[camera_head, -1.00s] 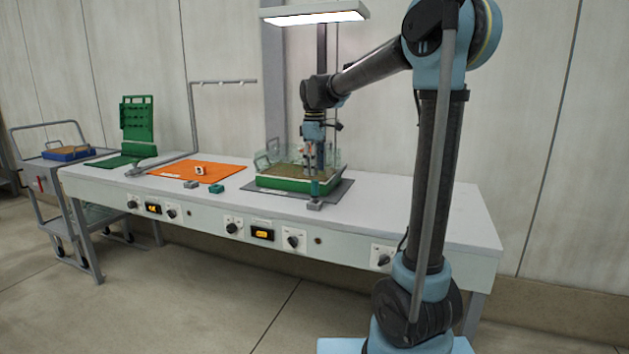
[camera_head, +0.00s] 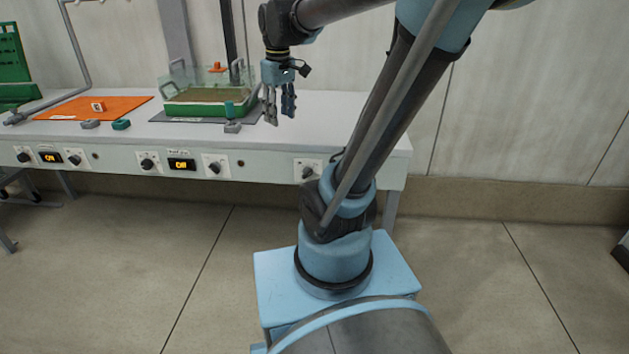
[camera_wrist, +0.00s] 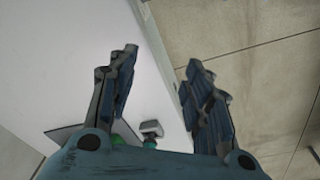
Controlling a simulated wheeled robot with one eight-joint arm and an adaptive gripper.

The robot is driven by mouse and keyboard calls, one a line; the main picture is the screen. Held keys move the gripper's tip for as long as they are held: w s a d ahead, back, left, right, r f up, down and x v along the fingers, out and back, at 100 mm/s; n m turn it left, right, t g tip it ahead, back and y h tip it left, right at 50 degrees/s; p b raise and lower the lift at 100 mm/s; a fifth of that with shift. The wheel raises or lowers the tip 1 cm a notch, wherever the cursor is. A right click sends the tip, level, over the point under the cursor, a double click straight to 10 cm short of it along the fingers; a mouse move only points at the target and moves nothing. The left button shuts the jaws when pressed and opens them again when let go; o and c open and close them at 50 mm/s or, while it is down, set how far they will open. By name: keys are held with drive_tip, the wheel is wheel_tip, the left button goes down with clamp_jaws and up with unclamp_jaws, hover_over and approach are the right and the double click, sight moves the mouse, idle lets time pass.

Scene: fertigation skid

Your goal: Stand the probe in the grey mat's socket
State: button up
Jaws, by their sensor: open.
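The probe (camera_head: 229,108), a short teal cylinder, stands upright at a small grey socket block (camera_head: 232,128) on the front right of the dark grey mat (camera_head: 252,113). How deep it sits cannot be told. The block (camera_wrist: 151,127) and teal probe (camera_wrist: 150,143) show below, partly hidden by my gripper body.
A clear-walled green tray of soil (camera_head: 205,106) sits on the grey mat, with an orange piece (camera_head: 217,66) above it. Left are an orange mat (camera_head: 65,108), a white marked piece (camera_head: 98,107), a grey block (camera_head: 90,124) and a teal block (camera_head: 121,125). The bench's right end is clear.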

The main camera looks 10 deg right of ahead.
drive_tip(key=s+d+f+m, duration=0.3)
drive_tip(key=s+f, duration=0.4)
drive_tip(key=s+d+f+m+t, duration=0.1)
drive_tip(key=s+d+f+m, duration=0.3)
drive_tip(key=s+f, duration=0.4)
drive_tip(key=shift+s+f, duration=0.15)
drive_tip(key=shift+f, duration=0.1)
drive_tip(key=shift+w+f, duration=0.2)
drive_tip(key=shift+w, duration=0.2)
drive_tip(key=shift+c, duration=0.6)
